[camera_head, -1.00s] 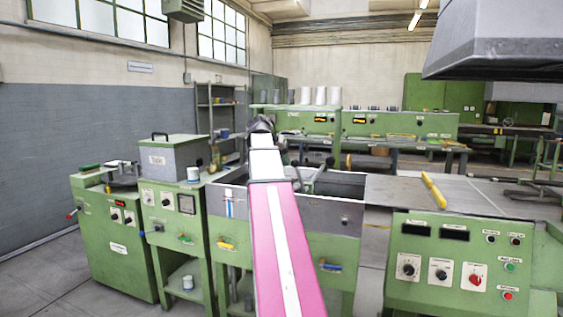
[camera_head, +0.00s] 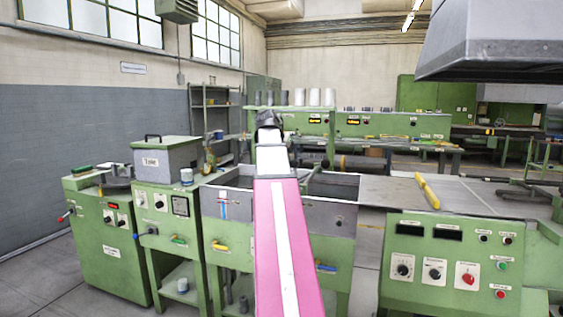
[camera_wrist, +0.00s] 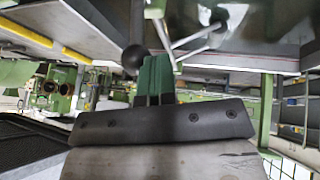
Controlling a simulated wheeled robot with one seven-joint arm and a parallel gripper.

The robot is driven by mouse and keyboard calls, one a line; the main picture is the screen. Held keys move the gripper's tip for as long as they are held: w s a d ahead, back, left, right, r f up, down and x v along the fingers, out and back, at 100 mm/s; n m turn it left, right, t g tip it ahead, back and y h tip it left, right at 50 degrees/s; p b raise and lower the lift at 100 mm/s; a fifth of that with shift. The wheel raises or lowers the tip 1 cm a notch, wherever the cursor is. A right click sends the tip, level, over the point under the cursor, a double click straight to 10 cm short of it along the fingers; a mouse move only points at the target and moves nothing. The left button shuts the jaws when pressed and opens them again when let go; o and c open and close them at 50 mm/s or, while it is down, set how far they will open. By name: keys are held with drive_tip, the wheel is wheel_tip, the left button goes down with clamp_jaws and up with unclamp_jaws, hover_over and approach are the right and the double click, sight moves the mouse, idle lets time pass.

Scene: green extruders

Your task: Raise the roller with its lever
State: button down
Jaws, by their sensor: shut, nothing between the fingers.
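My gripper shows in the wrist view (camera_wrist: 156,72) as two green fingers pressed together, with nothing between them. A round black knob (camera_wrist: 135,57) lies close to the left of the fingers; I cannot tell whether they touch. Thin metal rods (camera_wrist: 185,42) cross just right of and beyond the fingertips. I cannot tell whether the knob or a rod belongs to the roller's lever. In the head view my arm reaches forward over the green machine with the open trough (camera_head: 335,187), and its fingers are hidden. A dark cylinder (camera_head: 360,163) shows behind the trough; I cannot tell if it is the roller.
A grey lidded box (camera_head: 166,157) stands on the machine to the left. A control panel (camera_head: 447,262) stands at the right front. A yellow bar (camera_head: 427,190) lies on the grey tabletop (camera_head: 385,200). A large grey hood (camera_head: 495,45) hangs at upper right.

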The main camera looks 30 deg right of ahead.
drive_tip(key=s+d+m+t+y, duration=0.1)
drive_tip(key=s+d+t+y, duration=0.1)
drive_tip(key=s+d+t, duration=0.1)
drive_tip(key=shift+s+d+r+y, duration=0.35)
drive_tip(key=shift+s+d, duration=0.55)
drive_tip(key=shift+s, duration=0.5)
drive_tip(key=shift+s+d, duration=0.1)
drive_tip(key=s+a+r, duration=0.2)
drive_tip(key=a+r, duration=0.3)
drive_tip(key=r, duration=0.6)
drive_tip(key=shift+a, duration=0.15)
drive_tip(key=shift+f, duration=0.1)
